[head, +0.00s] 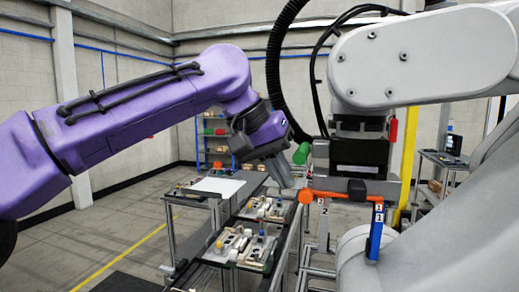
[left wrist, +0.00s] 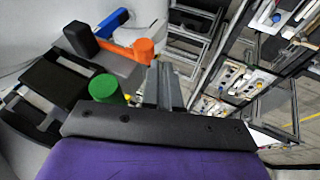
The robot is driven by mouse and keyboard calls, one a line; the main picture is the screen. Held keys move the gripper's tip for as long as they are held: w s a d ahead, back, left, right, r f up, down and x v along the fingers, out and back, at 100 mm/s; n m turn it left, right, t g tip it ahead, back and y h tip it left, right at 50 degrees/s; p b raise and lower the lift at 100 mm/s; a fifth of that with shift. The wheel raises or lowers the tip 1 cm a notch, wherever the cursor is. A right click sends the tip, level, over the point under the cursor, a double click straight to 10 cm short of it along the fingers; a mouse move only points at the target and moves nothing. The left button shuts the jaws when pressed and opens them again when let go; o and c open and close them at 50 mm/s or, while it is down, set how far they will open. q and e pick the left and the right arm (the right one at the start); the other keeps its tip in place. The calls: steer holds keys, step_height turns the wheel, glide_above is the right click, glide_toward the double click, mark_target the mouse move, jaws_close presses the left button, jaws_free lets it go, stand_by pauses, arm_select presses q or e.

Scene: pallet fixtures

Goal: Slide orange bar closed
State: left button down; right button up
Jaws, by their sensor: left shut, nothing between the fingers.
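The orange bar (head: 343,187) lies about level in the head view, under a black and grey block. Its round orange end (head: 305,197) is at the left and a blue upright piece (head: 376,232) is at its right end. In the left wrist view the orange bar (left wrist: 115,50) runs beside the green knob (left wrist: 104,88). My left gripper (head: 287,184), on the purple arm, is shut and empty. Its grey fingers (left wrist: 164,78) are close to the round orange end; I cannot tell whether they touch it. My right gripper is not in view.
A large white arm link (head: 425,60) with a black hose overhangs the bar. Pallet tables with fixtures (head: 240,248) stand below and behind. A yellow post (head: 407,160) stands at the right. Open floor (head: 110,235) lies at the left.

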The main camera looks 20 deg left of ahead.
arm_select(q)
steer(key=a+v, duration=0.1)
steer(key=v, duration=1)
steer(key=shift+w+a, duration=0.15)
steer(key=shift+a, duration=0.3)
steer(key=shift+d, duration=0.1)
steer(key=s+d+x, duration=0.1)
steer(key=d+x, duration=0.1)
steer(key=x, duration=1)
steer(key=shift+d+r, duration=0.15)
steer(key=shift+d, duration=0.2)
steer(key=shift+w+a, duration=0.1)
steer(key=shift+w, duration=0.05)
